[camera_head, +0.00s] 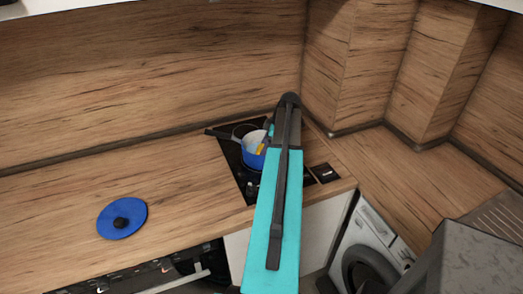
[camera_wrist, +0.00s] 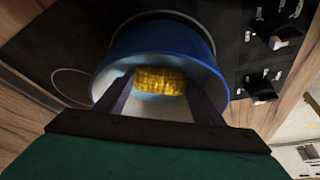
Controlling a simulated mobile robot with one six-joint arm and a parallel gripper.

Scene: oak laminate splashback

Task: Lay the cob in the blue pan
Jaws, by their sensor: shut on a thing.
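The blue pan (camera_head: 252,158) stands on the black hob, with its dark handle pointing left. In the wrist view the pan (camera_wrist: 190,42) has a blue outside and a pale inside. The yellow cob (camera_wrist: 160,81) lies crosswise between the fingertips of my gripper (camera_wrist: 160,88), which is shut on it. The cob and fingertips show within the pan's opening; I cannot tell whether the cob touches the pan's floor. In the head view a bit of the yellow cob (camera_head: 261,147) shows at the pan, and my arm hides the pan's right side.
A blue lid (camera_head: 122,218) with a black knob lies on the wooden worktop at the left. The black hob (camera_head: 238,170) has knobs near its front. Wooden splashback walls (camera_head: 150,80) close off the back and the right corner. The worktop between lid and hob is clear.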

